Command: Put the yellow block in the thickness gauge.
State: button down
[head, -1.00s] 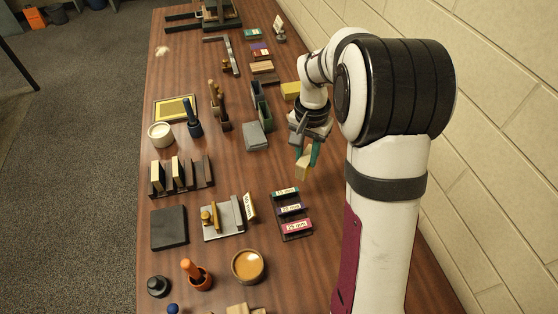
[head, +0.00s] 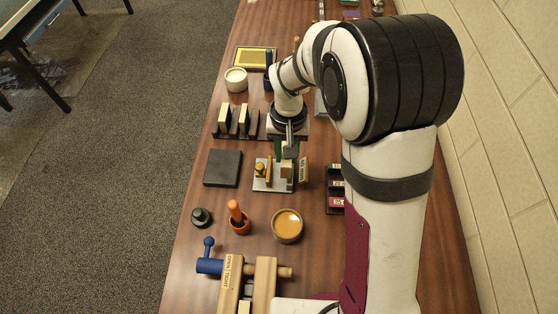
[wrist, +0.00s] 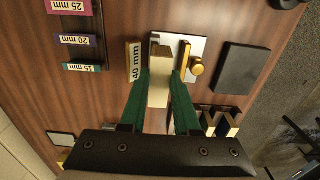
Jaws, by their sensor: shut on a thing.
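My gripper (head: 288,152) is shut on a pale yellow block (wrist: 158,88), with its green fingers on either side of it. The block (head: 287,171) points down at the right part of the thickness gauge, a grey plate (head: 262,185) with a brass knob and bar. In the wrist view, the block's far end lies beside the gauge's grey upright, and the gauge plate (wrist: 196,42) shows to its right. I cannot tell whether the block touches the gauge. A "40 mm" label (wrist: 135,62) stands beside the gauge. My gripper hides part of it.
A dark rack (head: 251,128) holding pale blocks stands behind the gauge. A dark slab (head: 222,168) lies to its left. A stand of millimetre labels (head: 335,190) is to the right.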

jog(key=shift+w+a+f, duration=0.1)
jog(key=shift+a+f, duration=0.2)
jog(key=shift+f, duration=0.55)
jog(key=shift+w+a+f, duration=0.1)
jog(key=shift+a+f, duration=0.25)
jog(key=shift+f, duration=0.5)
jog(key=shift+w+a+f, duration=0.1)
jog(key=shift+a+f, duration=0.2)
jog(key=shift+f, duration=0.55)
jog(key=shift+f, duration=0.1)
jog(key=c, duration=0.6)
grip_release()
jog(key=shift+c, duration=0.2)
notch_tip(320, 180, up, 12)
jog(key=s+d+r+m, duration=0.1)
jog(key=s+d+m, duration=0.1)
jog(key=s, duration=0.6)
jog(key=s+d+r+m+y, duration=0.1)
jog(key=s+d+r, duration=0.1)
jog(key=s+d, duration=0.2)
jog(key=s+d+r+m, duration=0.2)
jog(key=s+d, duration=0.1)
jog(key=s, duration=0.8)
jog(key=shift+s+d+m+y, duration=0.25)
jog(key=shift+s+m+y, duration=0.05)
jog(key=shift+s+y, duration=0.1)
